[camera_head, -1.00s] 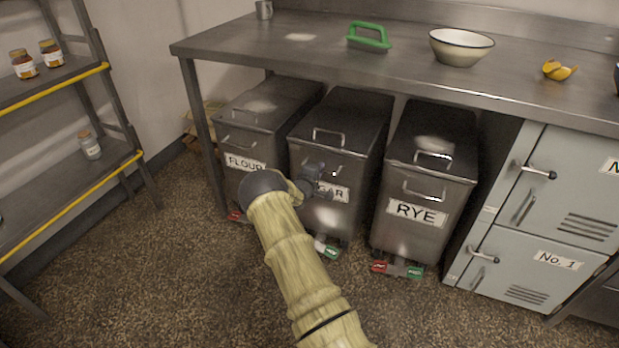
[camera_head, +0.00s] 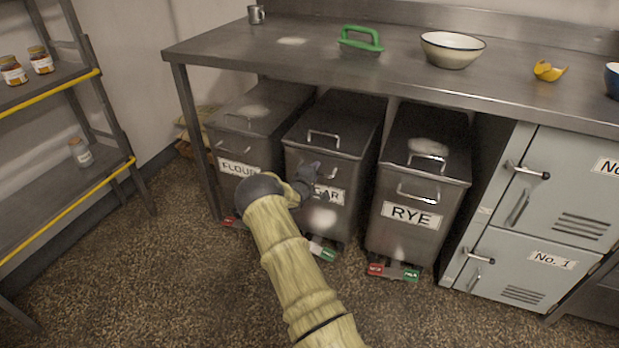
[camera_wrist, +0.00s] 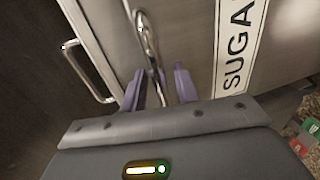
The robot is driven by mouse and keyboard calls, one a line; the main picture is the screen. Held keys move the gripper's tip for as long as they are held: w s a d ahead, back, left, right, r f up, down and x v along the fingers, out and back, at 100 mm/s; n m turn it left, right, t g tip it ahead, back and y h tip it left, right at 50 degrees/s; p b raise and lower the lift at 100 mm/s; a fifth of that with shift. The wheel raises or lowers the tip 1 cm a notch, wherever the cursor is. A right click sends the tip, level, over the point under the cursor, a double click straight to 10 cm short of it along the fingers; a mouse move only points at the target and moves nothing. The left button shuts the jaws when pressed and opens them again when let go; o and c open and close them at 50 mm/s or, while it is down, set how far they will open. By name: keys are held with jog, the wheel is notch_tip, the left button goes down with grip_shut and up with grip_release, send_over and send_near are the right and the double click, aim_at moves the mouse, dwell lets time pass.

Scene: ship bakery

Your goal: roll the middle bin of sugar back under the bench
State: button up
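The middle bin (camera_head: 313,155) is a grey metal bin labelled SUGAR, upright on the floor between the other two bins. Its rear is under the bench (camera_head: 290,68); its front looks roughly in line with its neighbours' fronts. In the head view my gripper (camera_head: 312,178) is at the bin's front handle and covers part of the label. In the wrist view the front handle (camera_wrist: 149,40) runs between my two purple fingers (camera_wrist: 163,85), which stand apart with a gap showing. The lid handle (camera_wrist: 85,72) shows to the left. The fingers' contact with the bar is unclear.
The FLOUR bin (camera_head: 225,140) stands close on the left, the RYE bin (camera_head: 398,185) on the right. Grey lockers (camera_head: 545,205) are farther right. A shelf rack (camera_head: 60,180) stands at the left. The speckled floor in front (camera_head: 150,270) is clear.

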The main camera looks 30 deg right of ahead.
jog(key=p+v, duration=0.5)
jog(key=v, duration=1.2)
jog(key=shift+a, duration=0.2)
dwell(0.4)
jog(key=shift+s, duration=0.1)
